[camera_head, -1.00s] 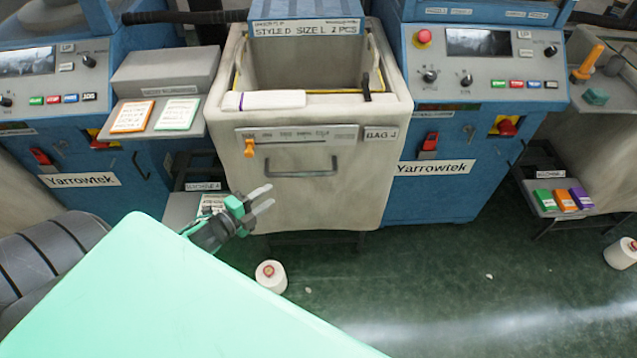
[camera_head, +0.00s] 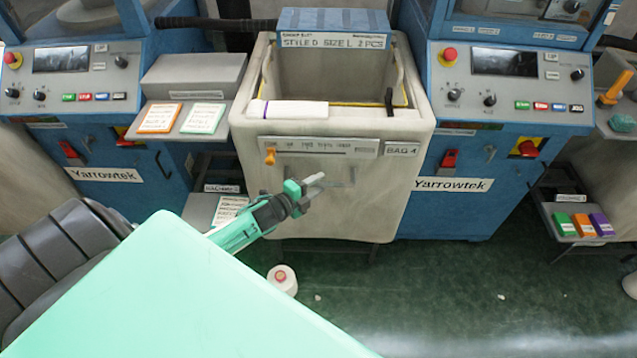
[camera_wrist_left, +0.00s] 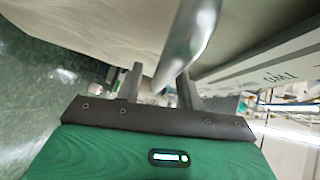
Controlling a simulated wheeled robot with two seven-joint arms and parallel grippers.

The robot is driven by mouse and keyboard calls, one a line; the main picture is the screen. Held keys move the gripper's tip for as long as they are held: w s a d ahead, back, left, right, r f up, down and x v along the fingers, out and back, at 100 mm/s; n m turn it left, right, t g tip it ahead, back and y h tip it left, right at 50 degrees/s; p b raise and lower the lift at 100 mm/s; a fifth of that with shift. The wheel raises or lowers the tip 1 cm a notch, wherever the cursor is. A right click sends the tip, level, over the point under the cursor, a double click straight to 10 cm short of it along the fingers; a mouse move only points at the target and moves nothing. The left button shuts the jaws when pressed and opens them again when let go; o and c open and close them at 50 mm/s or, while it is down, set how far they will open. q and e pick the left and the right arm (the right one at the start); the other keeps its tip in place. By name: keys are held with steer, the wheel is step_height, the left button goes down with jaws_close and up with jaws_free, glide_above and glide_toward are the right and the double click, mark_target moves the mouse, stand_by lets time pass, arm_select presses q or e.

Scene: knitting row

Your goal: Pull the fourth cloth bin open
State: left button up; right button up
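The fourth cloth bin (camera_head: 350,215) is a cream box labelled "BAG 4" between two blue machines, with a bar handle on its front face. My left gripper (camera_head: 318,183) is in front of that face, at the handle, and partly hides it. In the left wrist view the grey metal handle (camera_wrist_left: 190,40) runs down between the two fingers of my left gripper (camera_wrist_left: 160,85). The fingers stand apart, and I see no clear grip on the bar. The bin's cream cloth (camera_wrist_left: 100,25) fills the top of that view. My right gripper is not in view.
A shelf with cards (camera_head: 180,118) is left of the bin. Floor in front of the bin is mostly clear.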

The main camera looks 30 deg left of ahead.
arm_select(q)
steer(key=shift+w+d, duration=0.1)
steer(key=shift+w, duration=0.35)
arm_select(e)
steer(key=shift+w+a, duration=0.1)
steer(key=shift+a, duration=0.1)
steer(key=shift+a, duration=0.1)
arm_select(q)
jaws_close()
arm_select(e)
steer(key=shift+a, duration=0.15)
arm_select(q)
steer(key=shift+f, duration=0.1)
